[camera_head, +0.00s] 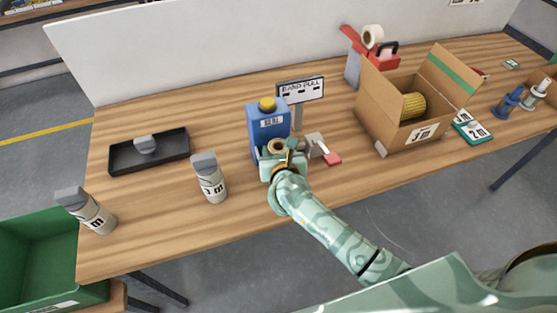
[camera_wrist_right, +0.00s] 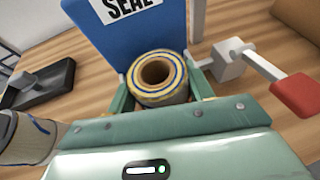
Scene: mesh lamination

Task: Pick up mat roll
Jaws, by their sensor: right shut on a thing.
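The mat roll (camera_wrist_right: 157,80) stands upright between the fingers of my right gripper (camera_wrist_right: 158,90). Its top end shows a brown hollow core, cream layers and a blue ring. In the head view the mat roll (camera_head: 277,147) is small and partly hidden by my right gripper (camera_head: 283,158), which is shut on it just in front of the blue container (camera_head: 267,133). I cannot tell whether the roll touches the table. My left gripper is not in view.
A grey lever device with a red handle (camera_head: 332,158) stands close on the right. A cardboard box (camera_head: 385,125) holds a yellow roll. Grey-capped bottles (camera_head: 211,184) and a black tray (camera_head: 120,157) are on the left. The front table (camera_head: 240,215) is clear.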

